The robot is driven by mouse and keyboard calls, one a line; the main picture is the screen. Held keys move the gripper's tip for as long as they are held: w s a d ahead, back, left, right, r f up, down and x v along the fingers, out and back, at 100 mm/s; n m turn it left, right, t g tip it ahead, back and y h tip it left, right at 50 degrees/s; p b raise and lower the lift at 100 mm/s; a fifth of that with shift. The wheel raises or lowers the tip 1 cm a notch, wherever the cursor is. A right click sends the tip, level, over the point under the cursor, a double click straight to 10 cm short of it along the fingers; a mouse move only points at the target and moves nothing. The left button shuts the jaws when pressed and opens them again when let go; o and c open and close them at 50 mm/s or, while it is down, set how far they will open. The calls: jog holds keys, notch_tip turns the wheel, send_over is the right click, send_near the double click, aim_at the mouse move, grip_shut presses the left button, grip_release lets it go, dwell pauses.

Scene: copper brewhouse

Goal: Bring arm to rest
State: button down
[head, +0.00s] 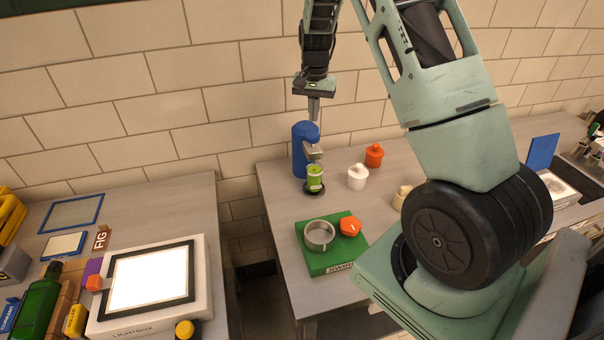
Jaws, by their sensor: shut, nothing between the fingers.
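My gripper (313,112) hangs pointing down in the upper middle of the head view. Its fingers are together and hold nothing. Its tips appear just above the top of a blue dispenser-like device (299,160); I cannot tell whether they touch it. My pale green arm reaches up from the lower right and bends over at the top of the picture, where its upper part is cut off.
A green cylinder (314,179) stands under the device's grey head. A white pot (357,177) and an orange pot (374,155) stand to the right. A green board (326,262) carries a metal ring (318,235). A gap separates the left table with its lightbox (205,270).

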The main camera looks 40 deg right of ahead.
jog(key=s+a+r+n+y+b, duration=0.15)
jog(key=s+a+n, duration=0.35)
jog(key=a, duration=1)
jog(key=s+a+r+n+b, duration=0.1)
jog(key=s+a+n+b, duration=0.3)
jog(key=a, duration=1.2)
jog(key=s+a+f+n+b, duration=0.1)
jog(key=s+a+n, duration=0.3)
jog(key=s, duration=0.7)
jog(key=s+a+f+n+b, duration=0.1)
jog(key=s+a+n, duration=0.4)
jog(key=s, duration=0.6)
jog(key=shift+s+n+h, duration=0.15)
jog(key=shift+n+h, duration=0.3)
jog(key=shift+n, duration=0.05)
